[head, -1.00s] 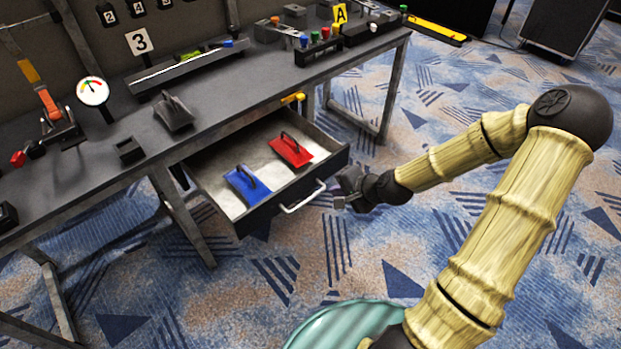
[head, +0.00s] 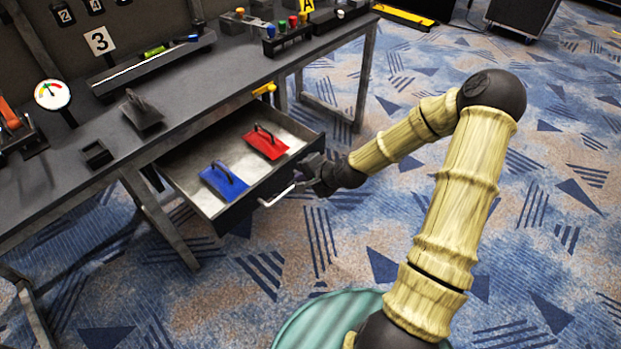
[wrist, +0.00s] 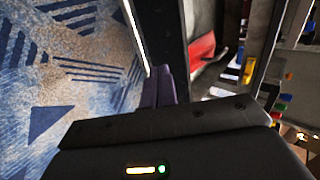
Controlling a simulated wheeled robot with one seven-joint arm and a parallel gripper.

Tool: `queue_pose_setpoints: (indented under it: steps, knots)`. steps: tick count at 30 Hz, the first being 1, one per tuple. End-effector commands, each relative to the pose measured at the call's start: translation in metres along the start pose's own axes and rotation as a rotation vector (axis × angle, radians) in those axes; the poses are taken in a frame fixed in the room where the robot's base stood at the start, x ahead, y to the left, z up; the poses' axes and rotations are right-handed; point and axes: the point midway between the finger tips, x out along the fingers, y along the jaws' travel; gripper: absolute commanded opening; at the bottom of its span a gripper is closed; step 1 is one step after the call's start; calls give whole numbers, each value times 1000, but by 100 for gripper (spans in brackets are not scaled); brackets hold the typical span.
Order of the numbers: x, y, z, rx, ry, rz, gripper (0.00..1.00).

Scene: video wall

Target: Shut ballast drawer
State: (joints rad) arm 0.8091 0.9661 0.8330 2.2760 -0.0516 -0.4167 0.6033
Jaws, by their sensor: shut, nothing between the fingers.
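The drawer (head: 245,205) hangs open under the grey workbench (head: 190,105). A blue handled plate (head: 222,181) and a red handled plate (head: 266,142) lie inside it. Its pale bar handle (head: 278,197) is on the front panel. My gripper (head: 303,178) is shut and empty, close in front of the drawer front at the handle's right end. I cannot tell whether it touches. In the wrist view my dark purple fingers (wrist: 158,88) are together beside a bright strip, with the red plate (wrist: 203,48) beyond.
A yellow item (head: 264,89) sits at the bench edge above the drawer. A bench leg (head: 160,220) stands left of the drawer. A gauge (head: 52,95) and small fixtures stand on the bench top. Patterned carpet (head: 390,230) lies open in front and to the right.

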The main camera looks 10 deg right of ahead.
Motion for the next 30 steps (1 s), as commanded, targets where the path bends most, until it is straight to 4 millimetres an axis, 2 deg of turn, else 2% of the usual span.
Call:
queue_pose_setpoints:
  steps: [1,4,11,30]
  knots:
    - [12,2,1,0,-2,0,0]
    - [30,2,1,-1,-2,0,0]
    - [52,-22,0,-4,0,0,0]
    - [59,-30,-3,3,4,0,0]
